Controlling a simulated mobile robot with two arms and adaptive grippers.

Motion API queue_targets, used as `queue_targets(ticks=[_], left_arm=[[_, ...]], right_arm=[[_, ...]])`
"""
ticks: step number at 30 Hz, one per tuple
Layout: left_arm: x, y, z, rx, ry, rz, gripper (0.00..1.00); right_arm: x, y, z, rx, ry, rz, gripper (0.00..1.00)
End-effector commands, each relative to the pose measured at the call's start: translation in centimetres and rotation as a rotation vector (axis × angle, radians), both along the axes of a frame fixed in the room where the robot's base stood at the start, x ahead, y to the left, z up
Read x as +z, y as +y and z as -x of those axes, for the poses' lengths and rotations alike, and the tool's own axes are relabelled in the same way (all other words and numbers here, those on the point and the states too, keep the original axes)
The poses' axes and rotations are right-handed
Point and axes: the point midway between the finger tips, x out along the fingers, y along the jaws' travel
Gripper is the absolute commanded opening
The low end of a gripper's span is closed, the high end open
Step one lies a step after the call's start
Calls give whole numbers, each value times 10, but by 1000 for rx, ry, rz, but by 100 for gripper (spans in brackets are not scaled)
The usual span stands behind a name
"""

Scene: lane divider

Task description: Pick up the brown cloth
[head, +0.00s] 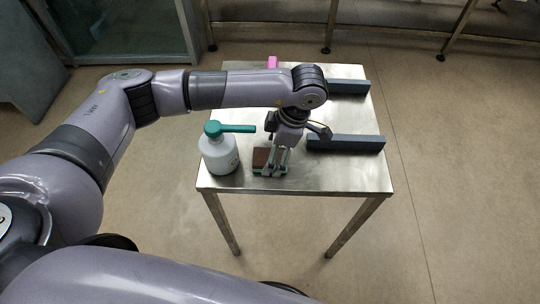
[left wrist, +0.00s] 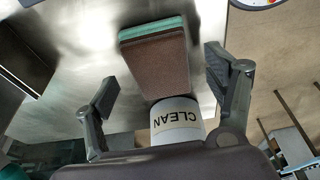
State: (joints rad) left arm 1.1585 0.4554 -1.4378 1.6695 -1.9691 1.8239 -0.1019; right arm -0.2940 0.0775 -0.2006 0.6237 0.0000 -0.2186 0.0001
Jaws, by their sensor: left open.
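The brown cloth (head: 262,157) looks like a thick brown block with a green layer, lying near the front edge of the metal table. In the left wrist view the brown cloth (left wrist: 160,62) lies between and beyond the open fingers, with a gap on each side. My left gripper (head: 273,168) points down at the cloth and partly covers it in the head view. The left gripper (left wrist: 165,72) is open and holds nothing. Whether its fingertips reach down to the cloth's height I cannot tell. My right gripper is in neither view.
A white bottle (head: 219,152) with a teal pump stands just left of the cloth; its CLEAN label (left wrist: 177,122) shows in the left wrist view. Two dark bars (head: 345,144) (head: 348,87) lie at the right. A pink thing (head: 272,63) is at the back. The table's (head: 335,178) front right is clear.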

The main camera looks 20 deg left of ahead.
Motion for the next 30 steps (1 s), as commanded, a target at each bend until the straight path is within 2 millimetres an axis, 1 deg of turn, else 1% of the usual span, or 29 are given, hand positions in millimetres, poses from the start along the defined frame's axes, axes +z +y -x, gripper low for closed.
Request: queue_targets(ticks=[3, 7, 16, 30], left_arm=[[-11, 4, 1, 1, 1, 0, 78], [-16, 4, 1, 1, -1, 1, 78], [-16, 4, 1, 1, -1, 1, 78], [-20, 4, 1, 1, -1, 1, 78]], right_arm=[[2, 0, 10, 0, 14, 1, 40], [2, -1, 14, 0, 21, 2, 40], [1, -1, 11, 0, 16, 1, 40], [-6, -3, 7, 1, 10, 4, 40]])
